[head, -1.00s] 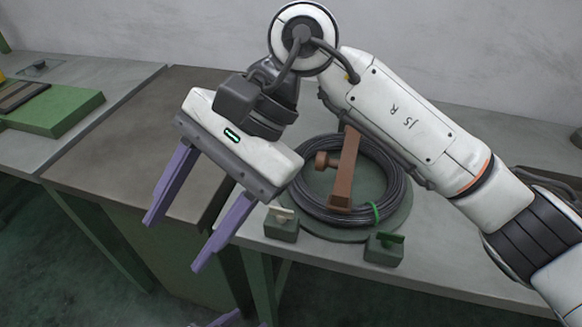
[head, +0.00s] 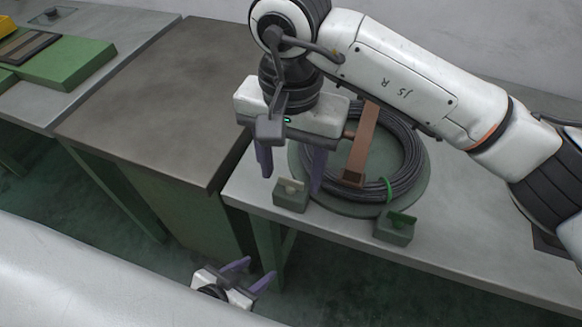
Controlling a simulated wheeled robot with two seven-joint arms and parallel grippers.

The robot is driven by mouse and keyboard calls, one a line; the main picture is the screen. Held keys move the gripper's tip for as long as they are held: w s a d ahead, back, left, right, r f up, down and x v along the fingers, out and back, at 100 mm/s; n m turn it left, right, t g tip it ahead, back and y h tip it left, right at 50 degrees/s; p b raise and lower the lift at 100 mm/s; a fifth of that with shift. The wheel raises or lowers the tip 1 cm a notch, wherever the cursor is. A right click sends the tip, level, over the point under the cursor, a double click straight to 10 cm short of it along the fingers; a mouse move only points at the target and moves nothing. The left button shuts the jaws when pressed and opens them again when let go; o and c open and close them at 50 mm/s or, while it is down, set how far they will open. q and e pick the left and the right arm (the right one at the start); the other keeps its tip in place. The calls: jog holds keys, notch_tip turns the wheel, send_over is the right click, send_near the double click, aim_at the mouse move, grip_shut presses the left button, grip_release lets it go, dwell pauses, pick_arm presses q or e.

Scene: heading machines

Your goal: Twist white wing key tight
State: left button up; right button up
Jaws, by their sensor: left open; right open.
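The white wing key (head: 291,185) sits on top of a small green block (head: 290,200) near the front edge of the grey bench. My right gripper (head: 291,178) is open, with purple fingers pointing down. Its fingers show to the left and right of the white wing key in the picture; I cannot tell their exact height or depth against it. A green wing key (head: 402,218) sits on a second green block (head: 394,231) to the right. My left gripper (head: 262,272) is open and empty, low in front of the benches over the floor.
A coil of dark cable (head: 405,160) with a green tie lies on a round green plate (head: 421,190), behind the blocks. A brown bracket arm (head: 361,145) stands over it. The brown-topped bench (head: 150,90) at left is clear.

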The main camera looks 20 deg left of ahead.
jog(key=shift+f, duration=0.5)
jog(key=shift+c, duration=0.4)
jog(key=c, duration=1)
